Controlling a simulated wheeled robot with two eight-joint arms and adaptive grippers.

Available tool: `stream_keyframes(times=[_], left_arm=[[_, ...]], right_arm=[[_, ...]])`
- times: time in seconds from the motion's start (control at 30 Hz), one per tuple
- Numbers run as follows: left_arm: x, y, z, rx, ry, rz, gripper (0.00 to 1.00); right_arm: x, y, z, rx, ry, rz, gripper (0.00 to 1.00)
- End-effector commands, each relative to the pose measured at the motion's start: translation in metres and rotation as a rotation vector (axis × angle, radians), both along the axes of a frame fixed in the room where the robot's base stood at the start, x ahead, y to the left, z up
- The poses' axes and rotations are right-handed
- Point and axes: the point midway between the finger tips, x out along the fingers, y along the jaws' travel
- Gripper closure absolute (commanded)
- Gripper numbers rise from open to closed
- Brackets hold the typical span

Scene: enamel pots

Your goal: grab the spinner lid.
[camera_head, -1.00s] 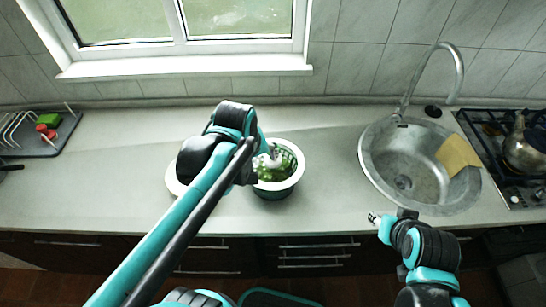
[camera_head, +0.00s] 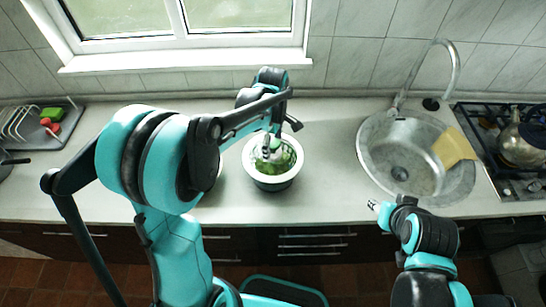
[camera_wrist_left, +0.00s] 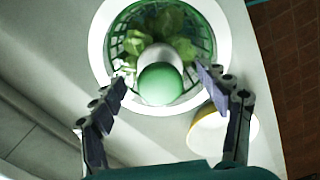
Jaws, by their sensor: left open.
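The salad spinner (camera_head: 273,184) stands on the counter with green leaves in its basket. It also shows in the left wrist view (camera_wrist_left: 98,45), with a white rim and green basket. A knob with a white stem and rounded green top (camera_wrist_left: 160,84) stands over its middle; I take it as the spinner lid's, whose clear part is hard to make out. My left gripper (camera_wrist_left: 163,80) is open, with one finger on each side of the knob and no clear contact. In the head view the left gripper (camera_head: 268,148) is above the spinner. My right gripper (camera_head: 377,206) is near the counter's front edge, apart from the spinner.
A round white and yellow dish (camera_wrist_left: 208,132) is beside the spinner, mostly hidden by my left arm in the head view. The sink (camera_head: 376,158) and the stove with a kettle (camera_head: 522,146) are on the right. A dish rack (camera_head: 42,128) is at far left.

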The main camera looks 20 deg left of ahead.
Motion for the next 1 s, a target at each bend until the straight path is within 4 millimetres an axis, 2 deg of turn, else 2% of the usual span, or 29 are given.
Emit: stream_keyframes(times=[0.03, 0.17, 0.43, 0.67, 1.0], left_arm=[[0.000, -0.001, -0.011, 0.000, 0.000, -0.001, 0.25], [0.000, -0.001, -0.024, 0.000, 0.000, -0.001, 0.25], [0.000, -0.001, -0.026, 0.000, -0.001, -0.001, 0.25], [0.000, -0.001, -0.026, 0.000, -0.001, -0.002, 0.85], [0.000, -0.001, -0.023, 0.000, -0.001, -0.002, 0.87]], right_arm=[[0.000, 0.000, -0.005, 0.000, 0.000, 0.000, 0.60], [0.000, 0.000, -0.007, 0.000, 0.000, 0.000, 0.60], [0.000, 0.000, -0.007, 0.000, 0.000, 0.000, 0.60], [0.000, 0.000, -0.007, 0.000, 0.000, 0.000, 0.60], [0.000, 0.000, -0.006, 0.000, 0.000, 0.000, 0.60]])
